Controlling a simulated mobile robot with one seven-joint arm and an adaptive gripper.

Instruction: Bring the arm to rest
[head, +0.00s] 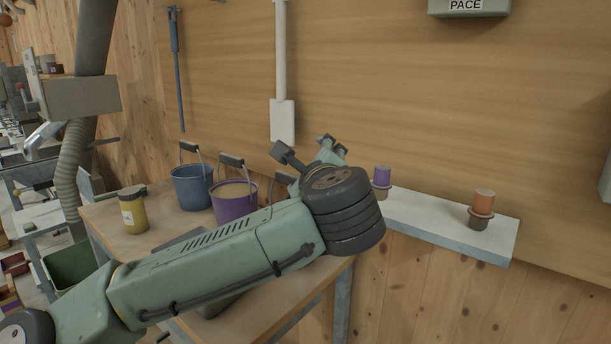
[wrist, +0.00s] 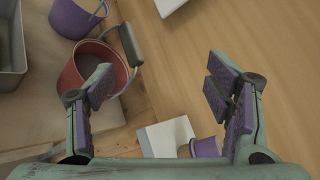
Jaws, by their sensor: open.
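My gripper (wrist: 160,90) is open, with its purple-padded fingers wide apart and nothing between them in the wrist view. In the head view my gripper (head: 328,150) is partly hidden behind my arm's dark wrist joint. My green arm reaches across the bench from lower left, bent at that joint. A red bucket (wrist: 72,72) lies below and beside the left finger in the wrist view; I cannot tell whether they touch. In the head view my arm hides nearly all of it.
A blue bucket (head: 191,188), a purple bucket (head: 233,205) and a yellow jar (head: 133,212) stand on the bench (head: 130,245). A white shelf (head: 430,222) bears a purple-topped item (head: 381,177) and an orange-topped item (head: 483,204).

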